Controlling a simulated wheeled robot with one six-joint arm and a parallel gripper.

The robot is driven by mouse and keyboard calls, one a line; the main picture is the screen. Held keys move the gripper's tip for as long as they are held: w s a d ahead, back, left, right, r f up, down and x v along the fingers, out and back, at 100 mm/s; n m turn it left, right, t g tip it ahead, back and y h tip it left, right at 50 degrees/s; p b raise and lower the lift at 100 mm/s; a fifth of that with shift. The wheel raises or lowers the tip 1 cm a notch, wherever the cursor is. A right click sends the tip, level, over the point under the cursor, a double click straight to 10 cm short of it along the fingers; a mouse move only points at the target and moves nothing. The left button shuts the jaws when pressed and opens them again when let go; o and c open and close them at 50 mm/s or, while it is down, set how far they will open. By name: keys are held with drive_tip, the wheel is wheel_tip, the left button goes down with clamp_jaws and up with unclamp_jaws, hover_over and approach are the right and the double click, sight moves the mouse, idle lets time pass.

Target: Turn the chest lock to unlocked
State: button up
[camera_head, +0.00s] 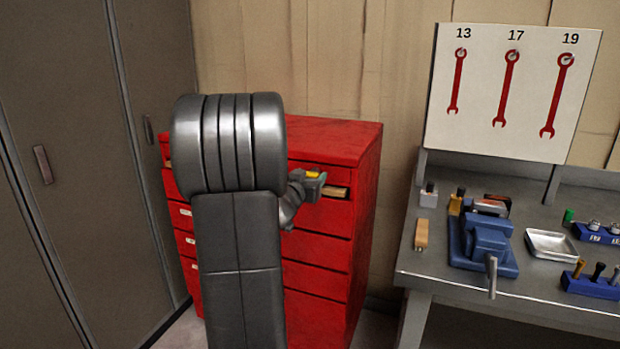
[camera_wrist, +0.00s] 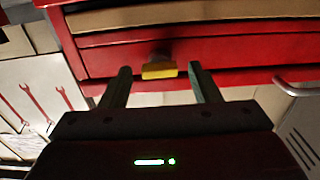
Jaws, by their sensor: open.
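The red tool chest (camera_head: 330,140) stands against the wall, partly hidden behind my own arm in the head view. Its front also fills the top of the wrist view (camera_wrist: 230,48). A small yellow lock knob (camera_wrist: 159,70) sticks out from the red front, its bar lying roughly level in the wrist view. It shows as a yellow spot in the head view (camera_head: 313,174). My gripper (camera_wrist: 160,74) is open, with one finger on each side of the knob and a gap on both sides. I cannot tell which lock position the knob stands at.
A grey workbench (camera_head: 420,262) stands to the right with a blue vise (camera_head: 488,242), a metal tray (camera_head: 552,245) and a wrench board (camera_head: 510,90). Grey lockers (camera_head: 80,170) stand on the left. A tan strip (camera_head: 336,192) shows at the chest's upper drawer.

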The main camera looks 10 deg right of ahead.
drive_tip(key=shift+w+d, duration=0.15)
drive_tip(key=shift+w, duration=0.1)
drive_tip(key=c, duration=1)
